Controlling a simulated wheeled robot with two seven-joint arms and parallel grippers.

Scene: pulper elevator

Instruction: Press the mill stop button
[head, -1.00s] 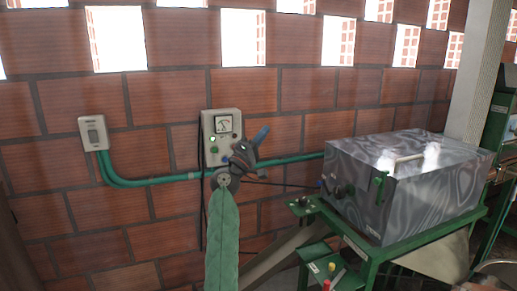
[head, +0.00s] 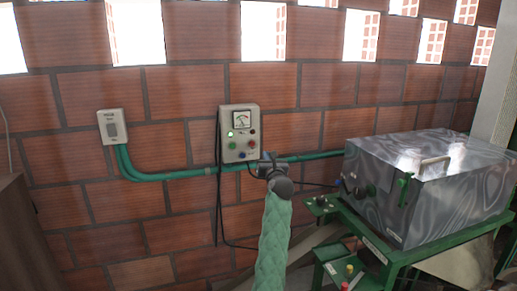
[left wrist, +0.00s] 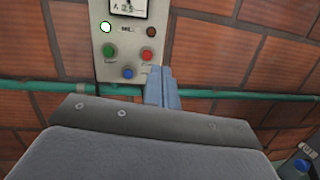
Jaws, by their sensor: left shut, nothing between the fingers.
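A grey control box (head: 240,149) hangs on the brick wall, with a dial on top, a lit lamp and several buttons. In the left wrist view the box shows a red button (left wrist: 147,53) on the right, a green button (left wrist: 109,50) on the left and a blue button (left wrist: 128,72) below. No button label is readable as mill stop. My left gripper (head: 269,157) is shut and empty, just below and right of the box. In the left wrist view its blue fingers (left wrist: 160,70) end just below and right of the red button; I cannot tell the gap in depth.
A green conduit (head: 185,173) runs along the wall behind my gripper. A small switch box (head: 112,126) is at the left. A metal-covered machine (head: 430,190) on a green frame stands at the right, with a small green button stand (head: 335,270) in front.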

